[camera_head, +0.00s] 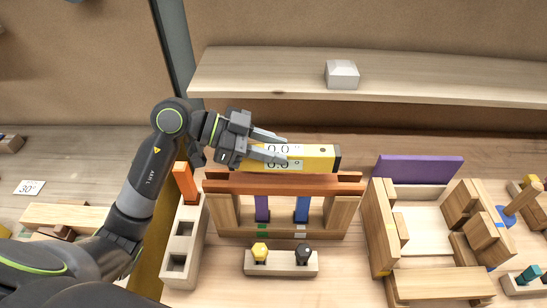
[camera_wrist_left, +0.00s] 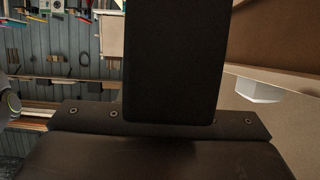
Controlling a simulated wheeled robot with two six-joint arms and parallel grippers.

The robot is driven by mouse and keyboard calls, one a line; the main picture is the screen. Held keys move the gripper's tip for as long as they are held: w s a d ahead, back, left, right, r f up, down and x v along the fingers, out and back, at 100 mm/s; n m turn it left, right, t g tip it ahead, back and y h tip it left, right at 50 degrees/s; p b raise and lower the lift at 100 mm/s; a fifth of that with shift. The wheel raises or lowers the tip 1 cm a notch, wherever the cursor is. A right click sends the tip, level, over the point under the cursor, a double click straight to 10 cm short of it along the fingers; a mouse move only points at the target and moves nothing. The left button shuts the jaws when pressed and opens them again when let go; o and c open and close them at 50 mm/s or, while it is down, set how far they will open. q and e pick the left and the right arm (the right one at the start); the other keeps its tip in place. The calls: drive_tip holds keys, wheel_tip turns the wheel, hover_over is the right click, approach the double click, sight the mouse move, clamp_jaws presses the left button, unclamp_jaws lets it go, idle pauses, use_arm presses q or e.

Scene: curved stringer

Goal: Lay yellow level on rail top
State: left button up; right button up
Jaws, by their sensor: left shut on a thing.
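The yellow level (camera_head: 318,160) has a black end cap and a display reading 0.0. It lies lengthwise along the orange-brown rail (camera_head: 285,186), which rests across wooden supports. The level is at the rail's back upper edge in the head view; I cannot tell whether it touches the rail. My left gripper (camera_head: 279,145) comes in from the left and is shut on the level near its left end. In the left wrist view dark surfaces fill most of the picture, and the level cannot be made out. My right gripper is in neither view.
A wooden shelf (camera_head: 430,80) with a pale block (camera_head: 342,74) runs behind. A slotted holder (camera_head: 184,245) with an orange piece stands left of the rail. A block with two knobs (camera_head: 281,264) is in front. A wooden tray (camera_head: 382,240) stands right.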

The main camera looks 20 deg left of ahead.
use_arm(q)
wheel_tip(320, 180, down, 2)
drive_tip(key=shift+d+f, duration=0.1)
drive_tip(key=shift+f, duration=0.65)
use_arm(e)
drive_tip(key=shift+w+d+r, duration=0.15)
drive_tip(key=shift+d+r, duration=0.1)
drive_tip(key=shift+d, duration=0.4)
use_arm(q)
drive_tip(key=o, duration=1.1)
drive_tip(key=shift+f, duration=0.1)
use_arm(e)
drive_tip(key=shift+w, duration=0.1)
use_arm(q)
drive_tip(key=shift+v, duration=0.75)
drive_tip(key=b+v, duration=0.1)
drive_tip(key=v, duration=0.9)
drive_tip(key=shift+a+r+b, duration=0.25)
drive_tip(key=shift+a+b, duration=0.05)
drive_tip(key=shift+b, duration=0.1)
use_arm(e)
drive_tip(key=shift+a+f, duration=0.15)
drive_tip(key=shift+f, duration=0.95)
